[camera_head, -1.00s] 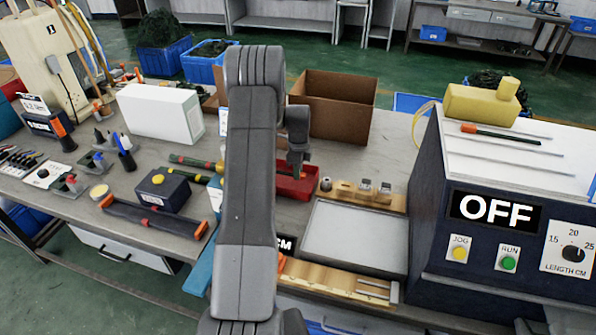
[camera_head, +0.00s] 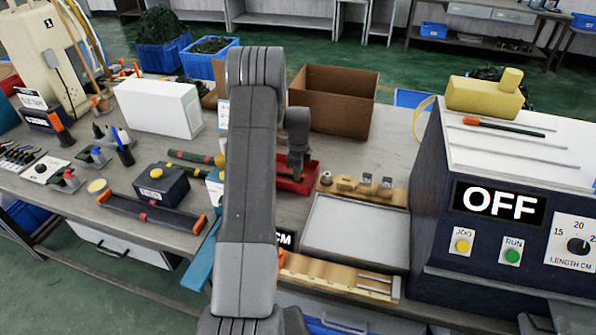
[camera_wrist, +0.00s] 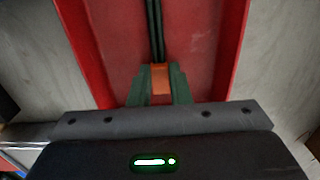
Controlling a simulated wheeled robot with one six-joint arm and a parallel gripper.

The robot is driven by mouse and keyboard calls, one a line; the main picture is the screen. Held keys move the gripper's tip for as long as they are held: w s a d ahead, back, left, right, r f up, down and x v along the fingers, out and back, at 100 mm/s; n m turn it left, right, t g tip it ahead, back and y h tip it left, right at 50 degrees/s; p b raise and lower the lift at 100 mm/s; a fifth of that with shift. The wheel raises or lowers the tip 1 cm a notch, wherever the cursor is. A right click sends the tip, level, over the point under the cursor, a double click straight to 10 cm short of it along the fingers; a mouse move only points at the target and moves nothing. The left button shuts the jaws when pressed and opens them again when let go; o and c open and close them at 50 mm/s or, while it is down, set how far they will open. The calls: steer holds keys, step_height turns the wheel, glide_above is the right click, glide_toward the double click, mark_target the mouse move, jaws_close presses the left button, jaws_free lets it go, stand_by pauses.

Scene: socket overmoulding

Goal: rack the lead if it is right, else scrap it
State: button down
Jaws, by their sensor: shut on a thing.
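My gripper (camera_wrist: 160,88) is shut on the orange end of the lead (camera_wrist: 161,79). Several dark strands run up the wrist view from that orange end. Below them is a red tray (camera_wrist: 104,40), whose floor and two side walls show. In the head view the red tray (camera_head: 312,180) sits on the bench, and my gripper (camera_head: 296,172) is at or over it. My arm hides the tray's left part. The lead cannot be made out in the head view, and its far end is outside the wrist view.
A brown open box (camera_head: 345,105) stands behind the red tray. A grey flat plate (camera_head: 352,235) and a wooden block with small fittings (camera_head: 395,193) lie to its right. A dark machine reading OFF (camera_head: 500,203) stands at right. A dark bar with orange ends (camera_head: 150,213) lies at left.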

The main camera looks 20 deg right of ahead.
steer(key=c, duration=1.3)
jaws_free()
steer(key=shift+o, duration=0.2)
step_height(320, 180, up, 14)
steer(key=p, duration=0.6)
steer(key=shift+p, duration=0.3)
steer(key=shift+f, duration=0.1)
step_height(320, 180, down, 14)
steer(key=b, duration=0.7)
steer(key=shift+r+p, duration=0.55)
steer(key=shift+p, duration=0.05)
steer(key=shift+w+r, duration=0.1)
steer(key=shift+r, duration=0.2)
steer(key=shift+r+p, duration=0.4)
steer(key=shift+r, duration=0.2)
